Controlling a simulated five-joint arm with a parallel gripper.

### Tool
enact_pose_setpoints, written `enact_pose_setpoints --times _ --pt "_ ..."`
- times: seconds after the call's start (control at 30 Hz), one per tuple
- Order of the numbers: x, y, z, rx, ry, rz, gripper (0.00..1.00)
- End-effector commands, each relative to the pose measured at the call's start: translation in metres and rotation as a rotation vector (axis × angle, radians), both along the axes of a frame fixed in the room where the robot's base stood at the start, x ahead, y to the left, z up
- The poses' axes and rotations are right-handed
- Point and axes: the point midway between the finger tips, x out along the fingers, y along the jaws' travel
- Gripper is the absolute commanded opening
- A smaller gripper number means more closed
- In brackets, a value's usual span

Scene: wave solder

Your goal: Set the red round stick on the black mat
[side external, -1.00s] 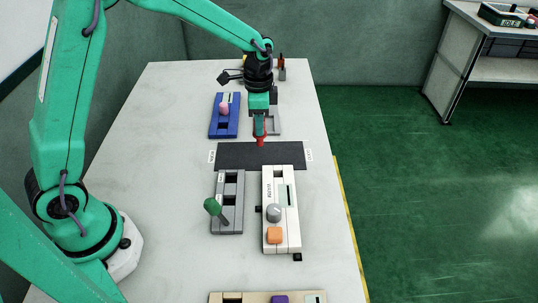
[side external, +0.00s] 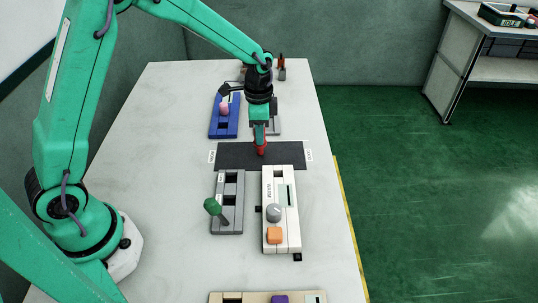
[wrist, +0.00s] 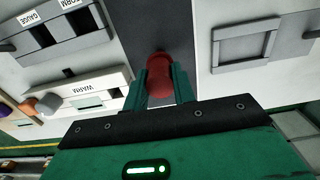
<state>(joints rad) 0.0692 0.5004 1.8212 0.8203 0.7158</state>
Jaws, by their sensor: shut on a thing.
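The red round stick (side external: 262,147) is upright between the fingers of my gripper (side external: 261,137), over the middle of the black mat. It also shows in the wrist view (wrist: 159,75), with a green finger on each side. My gripper (wrist: 160,84) is shut on it. The black mat (side external: 232,155) lies flat across the table, and its bare surface shows in the wrist view (wrist: 160,25). I cannot tell whether the stick's lower end touches the mat.
A grey panel with a green-knobbed lever (side external: 212,206) and a cream panel with an orange button (side external: 275,235) stand in front of the mat. A blue panel (side external: 224,128) and a light grey tray (side external: 274,123) are behind it. Left table area is clear.

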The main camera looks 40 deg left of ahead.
Motion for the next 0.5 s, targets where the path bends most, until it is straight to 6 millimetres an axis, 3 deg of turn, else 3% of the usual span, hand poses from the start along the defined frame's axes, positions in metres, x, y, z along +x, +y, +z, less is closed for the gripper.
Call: enact_pose_setpoints --times 0.5 --pt "0.0001 0.0 -0.0049 0.0 0.0 0.0 0.0"
